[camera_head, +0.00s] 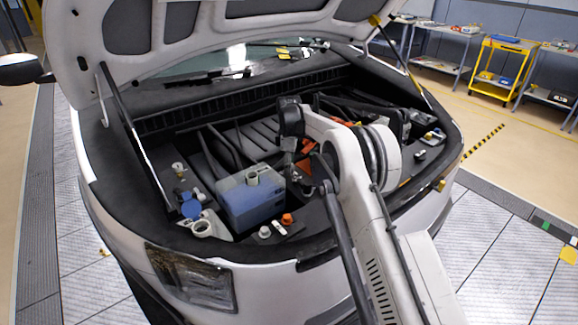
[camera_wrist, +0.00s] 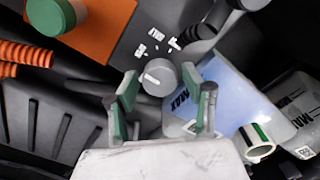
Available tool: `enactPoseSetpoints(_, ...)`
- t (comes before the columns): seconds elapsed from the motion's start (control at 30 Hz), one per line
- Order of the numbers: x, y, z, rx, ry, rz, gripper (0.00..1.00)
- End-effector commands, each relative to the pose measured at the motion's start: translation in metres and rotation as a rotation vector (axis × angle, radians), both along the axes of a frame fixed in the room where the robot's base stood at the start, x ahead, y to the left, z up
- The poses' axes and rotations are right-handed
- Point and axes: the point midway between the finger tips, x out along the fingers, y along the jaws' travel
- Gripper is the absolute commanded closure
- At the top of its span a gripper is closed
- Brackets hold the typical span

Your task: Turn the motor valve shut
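A round grey knob (camera_wrist: 158,79) with a white pointer line sits on a dark panel in the wrist view. I take it to be the motor valve. White markings (camera_wrist: 158,40) are on the panel just above it. The pointer line lies nearly level in the picture, tilting slightly. My gripper (camera_wrist: 160,73) is open, with one green-padded fingertip on each side of the knob. I cannot tell whether either pad touches it. In the head view my arm hides the knob, and the fingers are not clear there.
A bluish coolant tank (camera_head: 249,203) stands left of my arm; it also shows close beside my right finger in the wrist view (camera_wrist: 225,88). An orange block (camera_wrist: 98,30) with a green cap (camera_wrist: 55,14) and orange hoses (camera_wrist: 22,58) lie left. The raised hood (camera_head: 200,30) is overhead.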

Motion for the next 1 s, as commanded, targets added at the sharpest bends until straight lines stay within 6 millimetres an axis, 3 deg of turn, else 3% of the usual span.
enactPoseSetpoints(0.03, 0.0000, 0.0000, 0.0001, 0.000, 0.000, 0.000, 0.63)
enactPoseSetpoints(0.27, 0.0000, 0.0000, 0.0002, 0.000, 0.000, 0.000, 0.94)
enactPoseSetpoints(0.67, 0.0000, 0.0000, -0.0011, 0.000, 0.000, -0.082, 0.94)
enactPoseSetpoints(1.0, 0.0000, 0.0000, -0.0020, 0.000, 0.000, -0.355, 0.94)
